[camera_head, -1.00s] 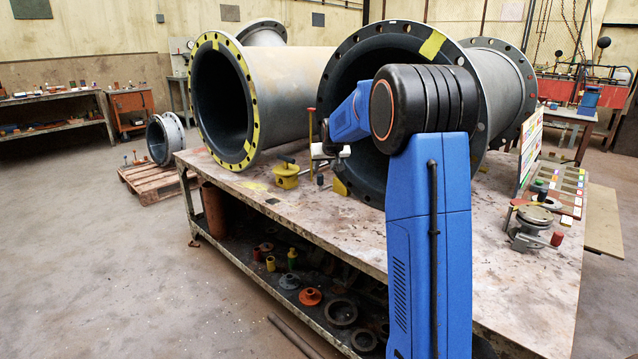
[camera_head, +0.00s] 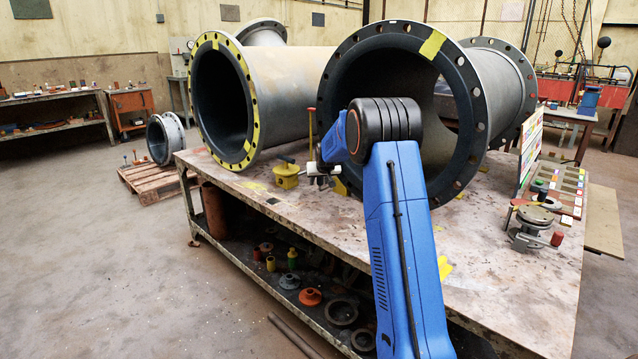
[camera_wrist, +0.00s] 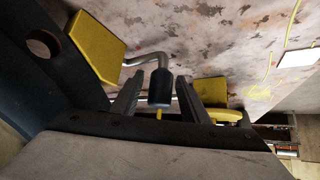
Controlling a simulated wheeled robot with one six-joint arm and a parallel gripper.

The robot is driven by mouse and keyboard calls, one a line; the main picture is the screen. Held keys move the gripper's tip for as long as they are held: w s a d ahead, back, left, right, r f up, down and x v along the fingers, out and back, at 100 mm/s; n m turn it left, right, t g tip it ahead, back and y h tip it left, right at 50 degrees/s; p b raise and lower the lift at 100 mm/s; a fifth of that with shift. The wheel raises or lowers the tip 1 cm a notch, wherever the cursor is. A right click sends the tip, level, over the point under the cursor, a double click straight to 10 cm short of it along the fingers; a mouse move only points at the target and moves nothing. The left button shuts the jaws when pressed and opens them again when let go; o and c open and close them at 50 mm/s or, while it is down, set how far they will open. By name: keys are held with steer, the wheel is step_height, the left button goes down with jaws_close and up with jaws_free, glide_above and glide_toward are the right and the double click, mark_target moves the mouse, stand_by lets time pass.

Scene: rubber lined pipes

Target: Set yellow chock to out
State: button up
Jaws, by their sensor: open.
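The yellow chock (camera_wrist: 95,48) is a block beside the dark flange of the large pipe in the wrist view. A bent metal rod runs from it to a black grip (camera_wrist: 160,86). In the head view, only a small part of the chock (camera_head: 340,188) shows low at the flange, behind my arm. My gripper (camera_wrist: 157,98) is open, with one finger on each side of the black grip; I cannot tell whether they touch it. In the head view my gripper (camera_head: 319,172) is small, low over the table, between the chock and a yellow fixture (camera_head: 286,176).
Two big flanged pipes, left (camera_head: 249,105) and right (camera_head: 474,100), stand on the table (camera_head: 480,265). The yellow fixture also shows close to the right finger in the wrist view (camera_wrist: 212,92). A clamp-like metal device (camera_head: 533,228) stands at the right. The front tabletop is mostly clear.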

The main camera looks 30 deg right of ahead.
steer(key=shift+w+d+f, duration=0.15)
steer(key=shift+w+f, duration=0.35)
jaws_close()
steer(key=w, duration=0.2)
steer(key=w+a, duration=0.2)
steer(key=w, duration=0.1)
steer(key=shift+w, duration=0.3)
steer(key=shift+w+a+r, duration=0.1)
steer(key=shift+w+r, duration=0.05)
jaws_free()
steer(key=shift+w+a, duration=0.1)
steer(key=shift+w, duration=0.05)
